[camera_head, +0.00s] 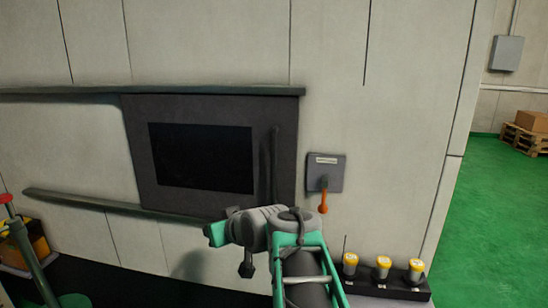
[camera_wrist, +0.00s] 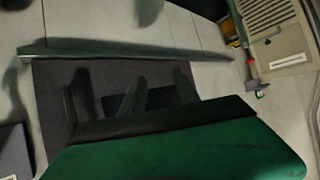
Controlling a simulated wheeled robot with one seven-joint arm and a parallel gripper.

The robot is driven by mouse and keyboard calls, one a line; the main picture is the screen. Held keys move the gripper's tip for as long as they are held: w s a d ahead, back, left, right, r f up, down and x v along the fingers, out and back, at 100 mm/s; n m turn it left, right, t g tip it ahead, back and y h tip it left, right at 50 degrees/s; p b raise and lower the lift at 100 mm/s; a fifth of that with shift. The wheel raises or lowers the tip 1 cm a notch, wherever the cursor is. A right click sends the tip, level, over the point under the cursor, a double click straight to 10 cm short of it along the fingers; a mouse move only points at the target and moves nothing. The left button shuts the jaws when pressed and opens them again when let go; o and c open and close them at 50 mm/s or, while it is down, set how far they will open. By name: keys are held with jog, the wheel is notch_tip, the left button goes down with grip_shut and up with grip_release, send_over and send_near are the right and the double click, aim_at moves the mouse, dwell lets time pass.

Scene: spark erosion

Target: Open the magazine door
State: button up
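The magazine door (camera_head: 140,150) is a dark grey panel with a black window, between two horizontal rails in the pale wall. It covers its opening. Its dark upright handle (camera_head: 275,165) is near its right edge. In the wrist view the door (camera_wrist: 52,85) appears turned around, and the handle (camera_wrist: 78,98) seems to be the dark bar left of my fingers. My gripper (camera_wrist: 158,85) is open and empty in front of the door, its two dark fingers apart. In the head view my gripper (camera_head: 222,225) is low at the door's bottom edge, left of the handle.
A grey switch box (camera_head: 325,172) with an orange lever is right of the door. Yellow-capped containers (camera_head: 382,267) stand in a black rack at lower right. A green post with a red top (camera_head: 6,199) is at far left. Green floor lies open at right.

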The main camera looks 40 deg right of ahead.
jog(key=d+r+m+t+h, duration=0.1)
jog(key=d+r+t+h, duration=0.1)
jog(key=d+r, duration=0.45)
jog(key=m+t+h, duration=0.1)
jog(key=t+h, duration=0.2)
send_near(275, 152)
jog(key=x, duration=0.4)
jog(key=p+x, duration=0.1)
jog(key=x, duration=0.4)
jog(key=shift+w+r, duration=0.1)
jog(key=shift+w, duration=0.2)
jog(key=shift+w+d, duration=0.2)
jog(key=shift+w, duration=0.35)
jog(key=shift+c, duration=0.4)
grip_shut()
